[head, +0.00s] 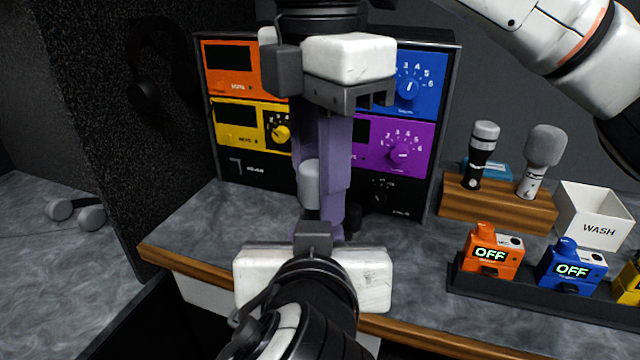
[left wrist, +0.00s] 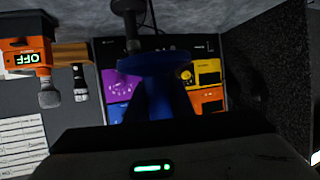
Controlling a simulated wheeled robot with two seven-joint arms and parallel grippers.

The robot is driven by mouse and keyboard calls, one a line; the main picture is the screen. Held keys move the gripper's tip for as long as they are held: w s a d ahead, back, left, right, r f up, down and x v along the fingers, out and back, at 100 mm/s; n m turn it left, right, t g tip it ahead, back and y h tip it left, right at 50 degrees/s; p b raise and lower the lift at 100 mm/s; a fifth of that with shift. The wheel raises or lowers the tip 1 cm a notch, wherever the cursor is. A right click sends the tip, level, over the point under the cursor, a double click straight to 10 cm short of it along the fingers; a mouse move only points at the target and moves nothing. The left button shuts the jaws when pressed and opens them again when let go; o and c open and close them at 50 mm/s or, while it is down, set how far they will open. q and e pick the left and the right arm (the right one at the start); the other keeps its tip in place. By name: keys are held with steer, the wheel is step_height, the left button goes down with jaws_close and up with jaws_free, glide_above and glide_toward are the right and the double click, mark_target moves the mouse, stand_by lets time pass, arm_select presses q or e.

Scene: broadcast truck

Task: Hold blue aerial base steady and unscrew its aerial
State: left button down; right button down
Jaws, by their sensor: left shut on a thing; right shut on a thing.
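The blue aerial base (left wrist: 153,64) shows in the left wrist view, which is turned upside down, as a round blue flange with a narrower body. My left gripper (left wrist: 158,102) is shut around that body, its fingers dark in shadow. In the head view the left gripper (head: 313,238) comes up from the bottom and hides the base. My right gripper (head: 325,205) hangs from above, with long lavender parts pointing down to just above the left gripper's white body. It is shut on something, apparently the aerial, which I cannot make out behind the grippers.
A rack (head: 328,222) of coloured units stands behind. To the right are a wooden holder (head: 490,208) with microphones, a white WASH box (head: 597,215) and a dark tray (head: 520,303) of coloured OFF packs. A dark speckled panel (head: 90,110) stands left.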

steer(key=n, duration=0.4)
steer(key=shift+a, duration=0.25)
steer(key=n, duration=0.4)
steer(key=shift+w+a+n, duration=0.1)
steer(key=shift+w+n, duration=0.05)
steer(key=shift+n, duration=0.15)
steer(key=n, duration=0.4)
steer(key=shift+r, duration=0.1)
steer(key=n, duration=0.3)
steer(key=shift+w+a+n, duration=0.1)
steer(key=shift+n, duration=0.2)
steer(key=shift+r, duration=0.15)
steer(key=shift+r, duration=0.95)
steer(key=shift+r, duration=0.1)
